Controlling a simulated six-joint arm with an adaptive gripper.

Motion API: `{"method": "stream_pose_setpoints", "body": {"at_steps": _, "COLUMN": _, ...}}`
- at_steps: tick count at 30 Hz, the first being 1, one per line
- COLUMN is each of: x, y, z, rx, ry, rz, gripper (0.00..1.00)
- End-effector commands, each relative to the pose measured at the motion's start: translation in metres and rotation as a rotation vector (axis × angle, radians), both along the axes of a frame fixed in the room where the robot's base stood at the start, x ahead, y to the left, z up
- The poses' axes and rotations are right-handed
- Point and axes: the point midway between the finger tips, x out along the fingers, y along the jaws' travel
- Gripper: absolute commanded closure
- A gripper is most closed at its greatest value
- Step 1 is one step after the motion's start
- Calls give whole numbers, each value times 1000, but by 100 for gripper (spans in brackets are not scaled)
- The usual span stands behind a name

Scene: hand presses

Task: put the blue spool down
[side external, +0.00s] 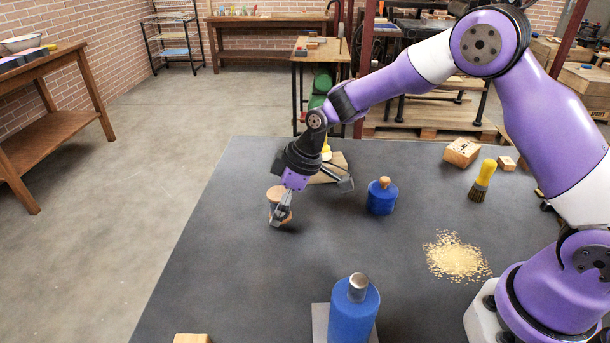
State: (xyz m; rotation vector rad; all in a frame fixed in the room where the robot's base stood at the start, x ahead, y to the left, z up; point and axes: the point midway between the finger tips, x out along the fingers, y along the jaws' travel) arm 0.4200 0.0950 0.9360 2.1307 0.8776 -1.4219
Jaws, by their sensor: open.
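A spool (274,194) with tan wooden ends stands upright on the dark table, left of centre. My gripper (282,213) reaches down right at it, with its fingers low and close to the table top. The fingers cover part of the spool's middle, and I cannot make out blue on it. The jaws are open; whether a finger touches the spool I cannot tell. A blue rounded jar (382,197) with a wooden knob stands to the right, apart from my gripper.
A blue bottle (353,318) with a silver cap stands at the front. A board and dark tool sit behind my gripper. The table's left front is mostly clear.

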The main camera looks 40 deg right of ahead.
Motion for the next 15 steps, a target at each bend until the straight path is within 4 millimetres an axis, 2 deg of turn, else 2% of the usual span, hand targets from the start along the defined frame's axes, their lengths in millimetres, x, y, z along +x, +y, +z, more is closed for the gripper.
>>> {"method": "stream_pose_setpoints", "body": {"at_steps": 5, "x": -1, "y": -2, "z": 11, "rx": 0, "ry": -3, "rz": -1, "gripper": 19}}
{"method": "stream_pose_setpoints", "body": {"at_steps": 15, "x": -21, "y": -22, "z": 80, "rx": 1, "ry": -6, "rz": -1, "gripper": 19}}
